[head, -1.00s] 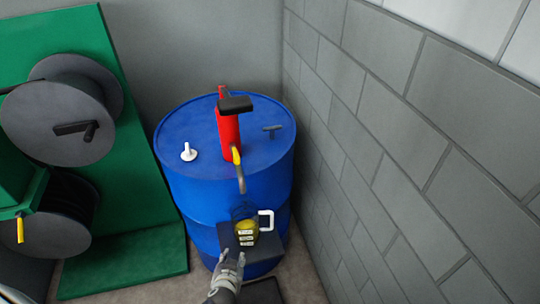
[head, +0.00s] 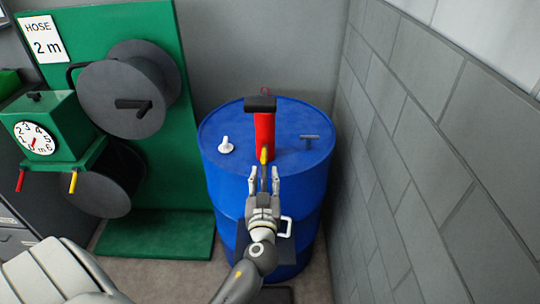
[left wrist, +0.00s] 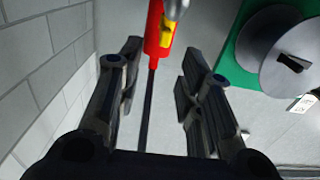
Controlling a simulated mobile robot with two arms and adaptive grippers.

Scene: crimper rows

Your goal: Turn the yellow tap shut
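A yellow tap lever (head: 264,155) sits low on the front of the red pump (head: 264,130), which stands upright on the blue drum (head: 225,180). In the left wrist view the yellow lever (left wrist: 167,30) shows at the top, in front of the red body. My left gripper (head: 264,178) is open, its fingers pointing up toward the pump just below the lever. In the left wrist view its two fingers (left wrist: 160,70) are wide apart with nothing gripped; a thin dark rod shows between them. The grey spout seen before is mostly hidden by the gripper. My right gripper is not in view.
A grey block wall (head: 430,150) is close on the right. A green hose reel stand (head: 190,110) with a dial, a red lever and another yellow lever (head: 73,182) is at left.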

